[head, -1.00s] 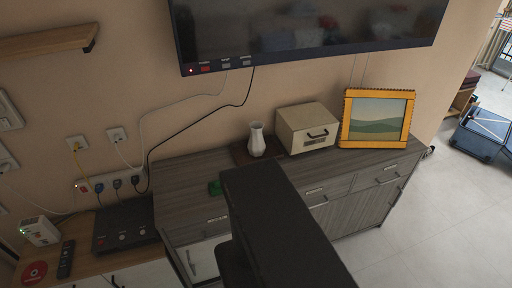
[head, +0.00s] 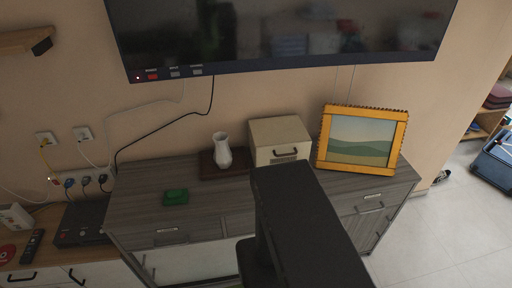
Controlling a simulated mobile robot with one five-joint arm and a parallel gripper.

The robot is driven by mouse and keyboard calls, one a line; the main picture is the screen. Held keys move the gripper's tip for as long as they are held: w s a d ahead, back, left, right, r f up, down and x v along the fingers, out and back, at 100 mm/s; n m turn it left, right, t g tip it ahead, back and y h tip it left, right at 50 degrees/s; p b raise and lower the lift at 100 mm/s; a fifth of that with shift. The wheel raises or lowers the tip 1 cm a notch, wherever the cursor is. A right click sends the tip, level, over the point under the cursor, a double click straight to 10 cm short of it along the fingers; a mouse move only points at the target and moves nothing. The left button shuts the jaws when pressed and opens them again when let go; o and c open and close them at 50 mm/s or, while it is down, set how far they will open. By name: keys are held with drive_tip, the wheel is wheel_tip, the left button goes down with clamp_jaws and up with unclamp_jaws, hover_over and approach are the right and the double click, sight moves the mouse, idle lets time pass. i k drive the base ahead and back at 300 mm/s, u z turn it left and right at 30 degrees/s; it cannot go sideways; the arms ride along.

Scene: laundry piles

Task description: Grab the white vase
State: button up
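The white vase (head: 222,150) stands upright on a dark brown board at the back of the grey wooden cabinet (head: 150,205), just left of a cream box. It is in plain view in the head view, with nothing touching it from my arm. A dark arm part of mine rises in front of the cabinet, to the right of the vase and nearer to me. My gripper's fingers do not show in this view, so its state cannot be seen.
A cream box (head: 279,137) with a dark handle stands right of the vase, then an orange-framed picture (head: 361,140). A television (head: 280,35) hangs above. A black device (head: 82,224) stands at left. Open floor lies right.

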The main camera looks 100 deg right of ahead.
sight(222, 155)
drive_tip(key=k, duration=0.65)
drive_tip(key=z, duration=0.95)
drive_tip(key=i, duration=0.4)
drive_tip(key=u, duration=0.25)
